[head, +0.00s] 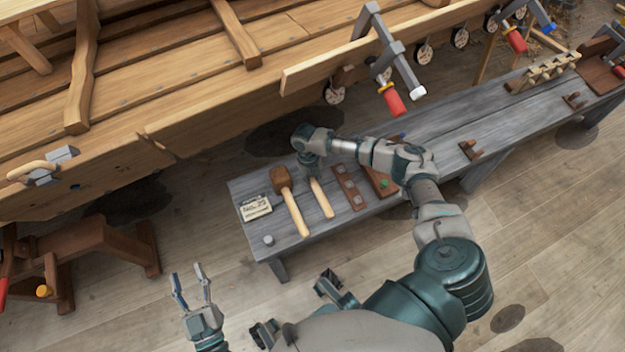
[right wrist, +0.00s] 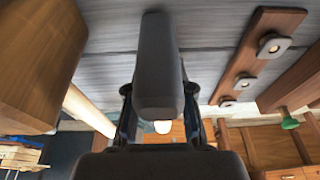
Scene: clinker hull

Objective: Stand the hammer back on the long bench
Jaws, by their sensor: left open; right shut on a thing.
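The hammer has a pale wooden handle (head: 322,198) that shows in the head view, pointing toward the bench's front edge; its head is hidden there by my right gripper (head: 311,168). In the right wrist view a dark grey block, the hammer head (right wrist: 158,60), sits between the fingers, and my right gripper is shut on it. The hammer is over the left end of the long grey bench (head: 440,135); I cannot tell whether it touches the top. My left gripper (head: 187,276) is open and empty, in front of the bench, off to the left.
A wooden mallet (head: 291,200) lies close left of the hammer; its head (right wrist: 40,60) looms in the right wrist view. A brown strip with grey plates (head: 349,187) is close right. A label card (head: 254,207) is at the bench's left end. A red-handled clamp (head: 393,98) hangs from the hull.

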